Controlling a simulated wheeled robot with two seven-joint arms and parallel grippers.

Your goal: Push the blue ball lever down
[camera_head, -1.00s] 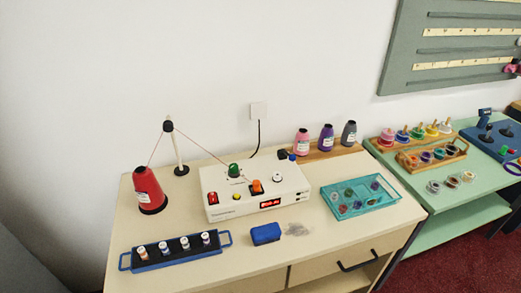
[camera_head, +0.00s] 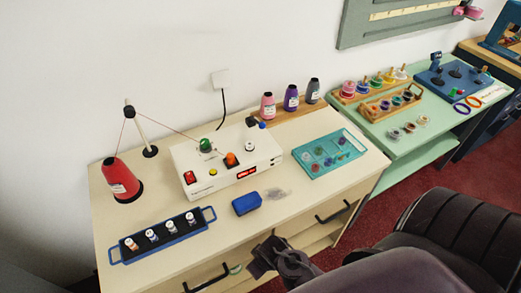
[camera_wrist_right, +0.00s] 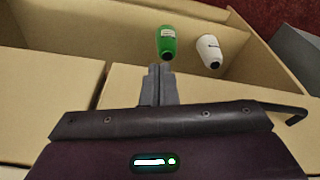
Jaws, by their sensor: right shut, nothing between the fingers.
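The blue ball (camera_head: 262,125) of the lever is small and sits at the back right end of the white winder box (camera_head: 225,165), beside a black knob-like part. The ball stands raised at about the box's top. My right gripper (camera_head: 262,264) is low in front of the counter's drawers, well below and in front of the lever, and touches nothing visible. In the right wrist view its fingers (camera_wrist_right: 160,70) are shut and empty. The lever does not show in that view. My left gripper is not in view.
A red cone (camera_head: 121,180), blue rack (camera_head: 163,235), blue block (camera_head: 246,203) and teal tray (camera_head: 325,155) stand around the box. Three cones stand behind it. Drawer handles (camera_head: 336,214) stick out. Green (camera_wrist_right: 166,43) and white (camera_wrist_right: 209,50) cones lie below my fingers.

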